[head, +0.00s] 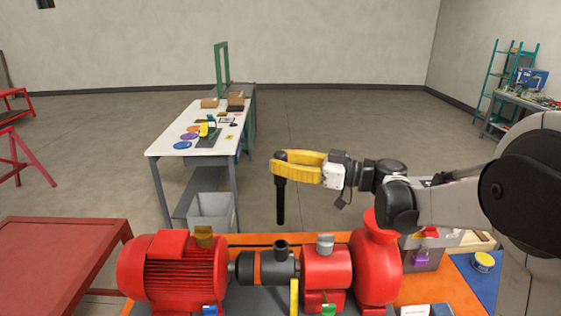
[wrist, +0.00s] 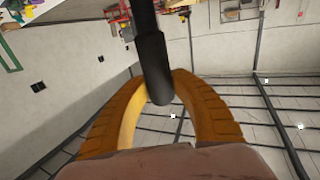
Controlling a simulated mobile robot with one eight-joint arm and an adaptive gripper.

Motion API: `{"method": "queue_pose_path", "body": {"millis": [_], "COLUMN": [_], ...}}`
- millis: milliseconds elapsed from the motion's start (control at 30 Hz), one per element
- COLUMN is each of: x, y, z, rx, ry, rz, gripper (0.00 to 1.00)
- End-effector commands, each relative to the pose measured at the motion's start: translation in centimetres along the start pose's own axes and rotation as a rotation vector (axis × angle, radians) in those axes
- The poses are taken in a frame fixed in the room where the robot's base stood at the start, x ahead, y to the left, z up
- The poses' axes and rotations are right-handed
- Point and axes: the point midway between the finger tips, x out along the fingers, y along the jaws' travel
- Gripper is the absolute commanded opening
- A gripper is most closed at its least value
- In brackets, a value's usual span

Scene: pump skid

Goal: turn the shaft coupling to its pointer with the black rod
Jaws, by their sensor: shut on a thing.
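My gripper (head: 280,168), with yellow fingers, is shut on the black rod (head: 281,203). The rod hangs nearly upright from the fingertips, its lower end in the air above the pump skid. In the wrist view the rod (wrist: 153,62) lies between the fingertips (wrist: 160,84). The shaft coupling (head: 277,267) is a dark cylinder with an orange band, between the red motor and the red pump parts. A short dark socket (head: 281,247) stands up on its top, seemingly below the rod, apart from it. A yellow upright piece (head: 294,297), perhaps the pointer, stands in front of the coupling's right part.
The red motor (head: 180,272) is left of the coupling; the red bearing housing (head: 326,270) and pump casing (head: 376,265) are right. A grey bin (head: 212,211) and a white table (head: 180,143) stand behind. A grey box (head: 425,256) sits right of the pump.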

Motion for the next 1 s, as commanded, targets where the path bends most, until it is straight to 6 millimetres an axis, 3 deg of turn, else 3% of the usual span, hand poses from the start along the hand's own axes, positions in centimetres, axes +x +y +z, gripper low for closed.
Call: {"method": "queue_pose_path", "body": {"millis": [1000], "x": [0.0], "y": [0.0], "z": [7.2], "rx": [0.0], "ry": [0.001], "rz": [0.001], "gripper": [0.0]}}
